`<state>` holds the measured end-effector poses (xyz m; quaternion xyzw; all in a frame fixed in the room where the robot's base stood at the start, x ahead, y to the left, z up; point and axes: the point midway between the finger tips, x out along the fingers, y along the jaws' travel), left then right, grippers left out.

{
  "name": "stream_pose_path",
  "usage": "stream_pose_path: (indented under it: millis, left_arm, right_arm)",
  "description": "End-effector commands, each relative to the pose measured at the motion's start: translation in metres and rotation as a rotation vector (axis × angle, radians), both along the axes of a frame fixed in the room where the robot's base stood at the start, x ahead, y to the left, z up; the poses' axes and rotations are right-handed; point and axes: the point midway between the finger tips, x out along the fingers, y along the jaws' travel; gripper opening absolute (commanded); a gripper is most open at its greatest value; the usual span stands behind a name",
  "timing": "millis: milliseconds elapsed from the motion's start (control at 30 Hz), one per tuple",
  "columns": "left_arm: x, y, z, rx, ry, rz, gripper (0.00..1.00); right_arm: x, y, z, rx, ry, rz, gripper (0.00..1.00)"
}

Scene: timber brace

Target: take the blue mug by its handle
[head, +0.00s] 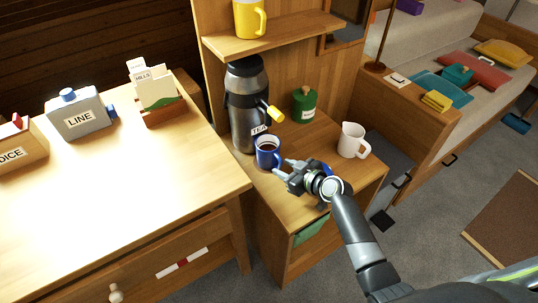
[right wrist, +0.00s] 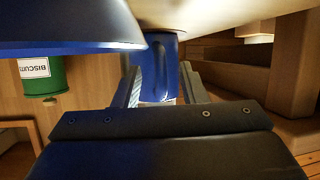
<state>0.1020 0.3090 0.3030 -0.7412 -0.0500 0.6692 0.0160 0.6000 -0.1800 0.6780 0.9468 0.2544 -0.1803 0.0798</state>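The blue mug (head: 267,153) stands upright with dark liquid in it on the small wooden cabinet, in front of the steel flask. My right gripper (head: 283,167) is just right of the mug, with its fingers spread toward the handle side. I cannot tell whether the fingers touch the handle. My left gripper is out of view.
A steel flask (head: 247,110) with a yellow tap stands right behind the mug.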

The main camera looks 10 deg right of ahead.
Motion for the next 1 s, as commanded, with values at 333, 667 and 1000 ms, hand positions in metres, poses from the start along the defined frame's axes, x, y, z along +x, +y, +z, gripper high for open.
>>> stream_pose_path:
  millis: [333,667,1000]
  left_arm:
    - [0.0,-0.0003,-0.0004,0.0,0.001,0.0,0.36]
    - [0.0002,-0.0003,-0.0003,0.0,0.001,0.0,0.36]
    - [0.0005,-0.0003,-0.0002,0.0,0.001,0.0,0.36]
  right_arm:
    - [0.0063,0.0037,-0.0033,0.0,0.0,0.0,0.38]
    - [0.0061,0.0035,-0.0032,0.0,0.0,0.0,0.0]
    - [0.0068,0.0037,-0.0015,0.0,-0.003,0.0,0.0]
